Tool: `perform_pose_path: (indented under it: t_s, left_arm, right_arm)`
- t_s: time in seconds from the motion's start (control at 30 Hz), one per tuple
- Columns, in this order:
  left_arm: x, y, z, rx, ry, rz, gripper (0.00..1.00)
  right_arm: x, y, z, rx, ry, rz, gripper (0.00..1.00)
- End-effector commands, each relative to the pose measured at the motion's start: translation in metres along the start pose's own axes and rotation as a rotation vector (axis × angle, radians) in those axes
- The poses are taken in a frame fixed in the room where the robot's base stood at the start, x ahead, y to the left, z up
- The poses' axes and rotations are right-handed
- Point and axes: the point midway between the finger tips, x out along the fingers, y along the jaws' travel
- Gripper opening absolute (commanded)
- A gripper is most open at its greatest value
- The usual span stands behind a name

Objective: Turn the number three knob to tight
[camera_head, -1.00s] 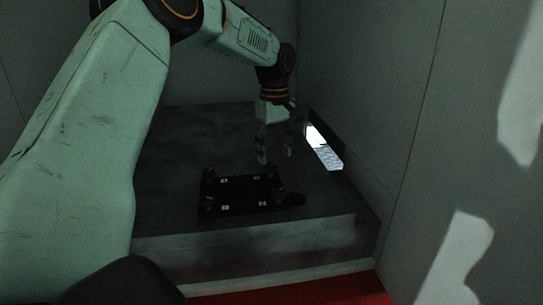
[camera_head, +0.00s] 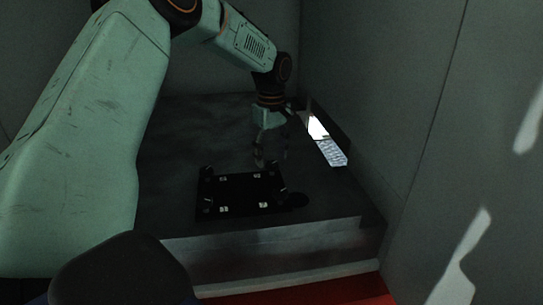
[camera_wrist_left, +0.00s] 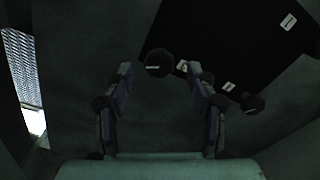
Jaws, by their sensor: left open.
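A black plate (camera_head: 240,190) with dark round knobs near its corners and small white labels lies on the grey block. The label numbers are too small to read, so I cannot tell which knob is number three. My left gripper (camera_head: 272,156) points down, open and empty, near the plate's far right corner. In the left wrist view the open fingers (camera_wrist_left: 163,78) spread on either side of a dark knob (camera_wrist_left: 158,63) with a pale mark on top, slightly beyond the fingertips. Another knob (camera_wrist_left: 252,102) is right of the fingers. My right gripper is not in view.
The grey block (camera_head: 170,130) has clear room left of the plate. A bright slotted opening or panel (camera_head: 326,140) is at the block's right edge, close to the gripper. A grey wall (camera_head: 390,90) rises on the right. Red floor (camera_head: 300,292) shows in front.

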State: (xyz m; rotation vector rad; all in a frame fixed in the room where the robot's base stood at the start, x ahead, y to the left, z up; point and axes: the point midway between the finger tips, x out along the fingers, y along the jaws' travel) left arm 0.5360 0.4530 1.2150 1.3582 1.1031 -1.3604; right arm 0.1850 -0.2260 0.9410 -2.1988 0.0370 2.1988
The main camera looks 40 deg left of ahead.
Motion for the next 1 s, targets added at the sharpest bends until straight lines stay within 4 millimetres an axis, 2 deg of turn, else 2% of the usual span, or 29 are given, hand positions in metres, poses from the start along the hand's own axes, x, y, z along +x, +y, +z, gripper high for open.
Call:
perform_pose_path:
  t_s: [0.2, 0.47, 1.0]
  left_arm:
    - [0.016, 0.001, -0.001, 0.001, 0.000, -0.001, 0.58]
    - [0.018, 0.002, -0.002, 0.001, 0.000, 0.000, 0.58]
    - [0.018, 0.002, -0.003, 0.001, -0.001, -0.001, 0.13]
  right_arm:
    - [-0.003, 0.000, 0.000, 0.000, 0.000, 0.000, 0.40]
    - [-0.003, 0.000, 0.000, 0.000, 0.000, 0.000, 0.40]
    - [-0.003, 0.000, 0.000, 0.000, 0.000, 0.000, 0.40]
